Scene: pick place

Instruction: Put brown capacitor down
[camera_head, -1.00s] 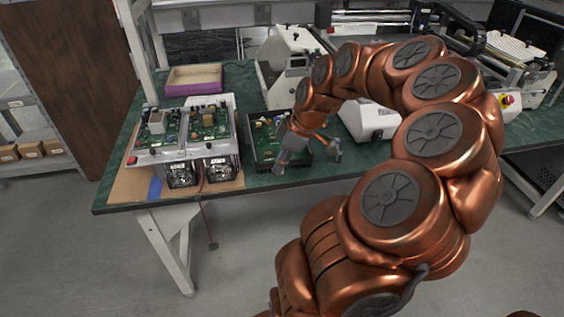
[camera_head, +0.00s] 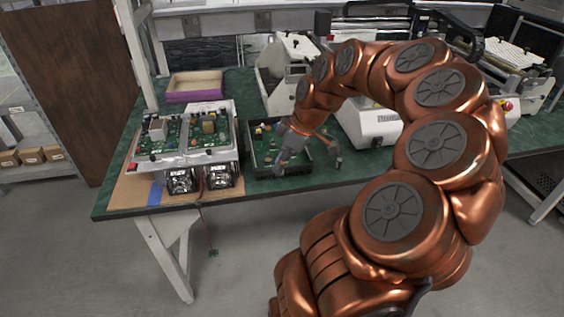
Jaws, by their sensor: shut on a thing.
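My gripper (camera_head: 290,154) hangs over the black open tray (camera_head: 262,174) that holds a green circuit board (camera_head: 263,146), at the middle of the table's front part. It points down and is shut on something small. I take this to be the brown capacitor, but its shape and colour cannot be made out between the fingers. Small yellow and pale parts (camera_head: 262,129) show on the board's far left side. My gripper hides the right part of the board. Whether the held thing touches the board cannot be told.
A metal unit with green boards and two fans (camera_head: 184,145) stands just left of the tray on cardboard. A purple-sided box (camera_head: 194,88) is behind it. White machines (camera_head: 372,123) stand behind and right. Green tabletop (camera_head: 330,180) is clear at the front right.

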